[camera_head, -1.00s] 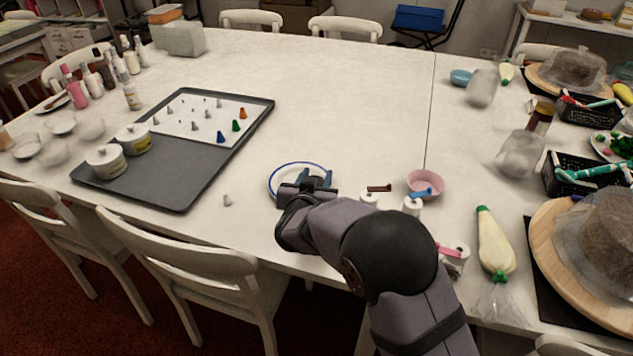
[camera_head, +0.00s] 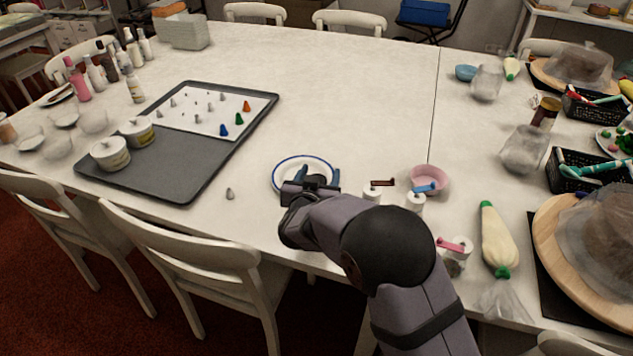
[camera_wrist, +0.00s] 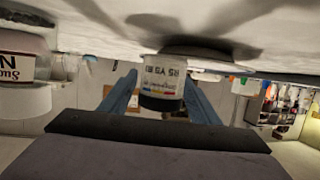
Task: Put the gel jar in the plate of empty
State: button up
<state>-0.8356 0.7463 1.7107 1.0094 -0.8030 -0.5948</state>
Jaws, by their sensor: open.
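The plate (camera_head: 287,165) is white with a blue rim and lies near the front edge of the table, partly covered by my gripper (camera_head: 318,177). My gripper is open, with its two blue fingers apart. In the wrist view, which looks upside down, a small white jar with a printed label and a dark lid (camera_wrist: 163,85) stands between the fingers, which are on either side of it. It looks like the gel jar. My gripper mostly hides it in the head view. Whether its base rests on the plate is hard to tell.
Small white jars with brown, blue and pink tags (camera_head: 415,202) stand right of the plate, close to a pink bowl (camera_head: 431,177). A piping bag (camera_head: 497,240) lies farther right. A dark tray (camera_head: 180,180) with nozzles and tubs is at left. The table behind the plate is clear.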

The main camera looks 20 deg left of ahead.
jog(key=v, duration=1.2)
jog(key=shift+p, duration=0.3)
jog(key=shift+s+a+g+y+p, duration=0.2)
jog(key=shift+s+g+y+p, duration=0.15)
jog(key=shift+g+y+p, duration=0.25)
jog(key=s+d+g+p, duration=0.1)
jog(key=s+g, duration=0.1)
jog(key=s+f+n+g+y+p, duration=0.1)
jog(key=s+g+p, duration=0.1)
jog(key=s, duration=0.1)
jog(key=s+d+f+g+p, duration=0.1)
jog(key=s+g, duration=0.1)
jog(key=shift+s+d+n+y+p, duration=0.3)
jog(key=shift+s+y, duration=0.05)
jog(key=shift+y, duration=0.05)
jog(key=s+d+f+m+g+h+b, duration=0.15)
jog(key=s+d, duration=0.25)
jog(key=d, duration=0.7)
jog(key=s+d+f+m+g+h+b, duration=0.1)
jog(key=s+d+f+g+h+b, duration=0.2)
jog(key=d, duration=0.8)
jog(key=s+d+f+m+g+h+b, duration=0.1)
jog(key=s+d+f+g, duration=0.3)
jog(key=d, duration=0.7)
notch_tip(320, 180, up, 20)
jog(key=t+p, duration=0.1)
jog(key=p, duration=1.7)
jog(key=shift+s+f, duration=0.25)
jog(key=shift+s, duration=0.25)
